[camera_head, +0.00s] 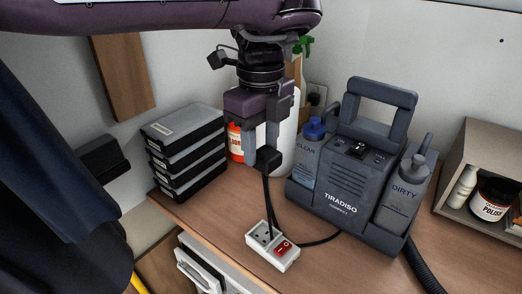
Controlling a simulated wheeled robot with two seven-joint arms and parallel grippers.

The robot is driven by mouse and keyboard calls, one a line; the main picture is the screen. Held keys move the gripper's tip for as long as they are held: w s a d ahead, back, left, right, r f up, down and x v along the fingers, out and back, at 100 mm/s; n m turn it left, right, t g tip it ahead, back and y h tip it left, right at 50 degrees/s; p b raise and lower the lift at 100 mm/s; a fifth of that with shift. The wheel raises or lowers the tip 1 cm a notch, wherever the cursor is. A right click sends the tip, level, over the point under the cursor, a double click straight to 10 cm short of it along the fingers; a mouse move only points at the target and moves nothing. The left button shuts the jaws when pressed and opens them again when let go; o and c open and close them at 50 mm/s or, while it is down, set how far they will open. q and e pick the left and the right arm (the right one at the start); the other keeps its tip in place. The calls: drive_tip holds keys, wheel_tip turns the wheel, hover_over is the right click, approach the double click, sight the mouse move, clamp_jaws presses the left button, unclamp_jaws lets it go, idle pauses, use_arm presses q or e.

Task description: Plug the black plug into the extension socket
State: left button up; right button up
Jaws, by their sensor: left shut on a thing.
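My left gripper (264,148) comes down from above and is shut on the black plug (269,160). It holds the plug in the air above the table, up and behind the extension socket. A black cable hangs from the plug down toward the socket. The white extension socket (286,264) lies near the table's front edge, with a red switch on its right part and socket holes on its left part. The hanging cable crosses in view by the socket; I cannot tell whether it touches. My right gripper is not in view.
A grey TIRADISO machine (345,180) with two bottles stands right of the socket. Stacked black cases (187,150) stand at the left. A white bottle and a red-orange container (235,143) are behind my gripper. A shelf box (483,150) is at right. Table around the socket is mostly clear.

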use_arm(q)
drive_tip(key=shift+f, duration=0.1)
drive_tip(key=m, duration=0.1)
drive_tip(key=f+m+p, duration=0.1)
drive_tip(key=m, duration=0.2)
drive_tip(key=shift+w+a+f+m, duration=0.1)
drive_tip(key=shift+w+f+m, duration=0.15)
drive_tip(key=shift+m, duration=0.15)
wheel_tip(320, 180, down, 12)
drive_tip(key=s+d+m+p, duration=0.1)
drive_tip(key=m+p, duration=0.5)
drive_tip(key=m, duration=2.5)
drive_tip(key=shift+s+d+r+p, duration=0.25)
drive_tip(key=shift+s+d+p, duration=0.15)
drive_tip(key=shift+s, duration=0.1)
drive_tip(key=shift+f, duration=0.1)
wheel_tip(320, 180, down, 6)
drive_tip(key=b, duration=0.4)
drive_tip(key=shift+r+b, duration=0.2)
drive_tip(key=shift+b, duration=0.1)
drive_tip(key=shift+p, duration=0.35)
